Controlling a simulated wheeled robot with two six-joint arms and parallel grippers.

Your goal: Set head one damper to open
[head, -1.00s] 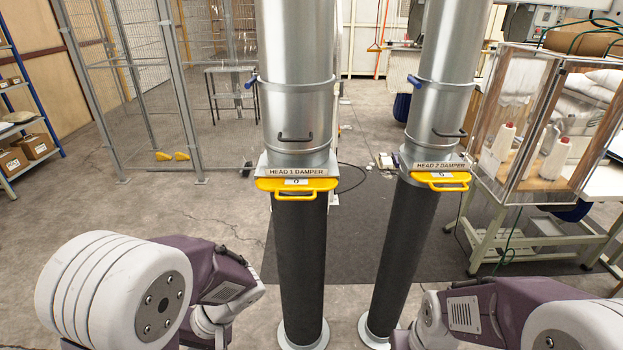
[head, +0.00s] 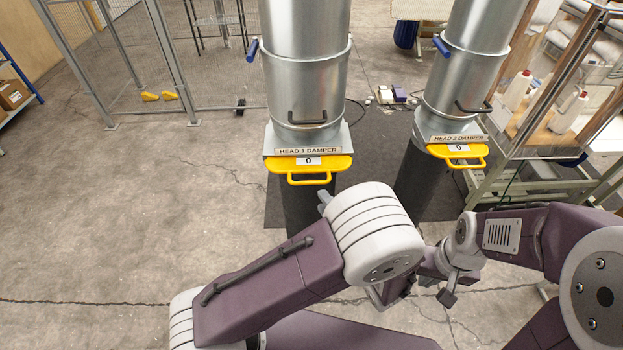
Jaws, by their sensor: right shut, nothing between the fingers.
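The head 1 damper is a yellow slide plate with a looped handle (head: 309,167) at the foot of the left steel duct, below the label "HEAD 1 DAMPER" (head: 308,151). A white tag on it reads "0". My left arm reaches in front of the dark hose below it. A grey tip of my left gripper (head: 325,201) seems to show just under the handle; the rest is hidden behind my arm, and I cannot tell whether it touches. My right gripper (head: 447,296) is shut and empty, low at centre right, well below the dampers.
The matching head 2 damper (head: 458,153), also tagged "0", is to the right. A clear-walled cabinet (head: 560,110) stands at the far right. A wire-mesh fence (head: 175,60) is at the back left. The floor at left is clear.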

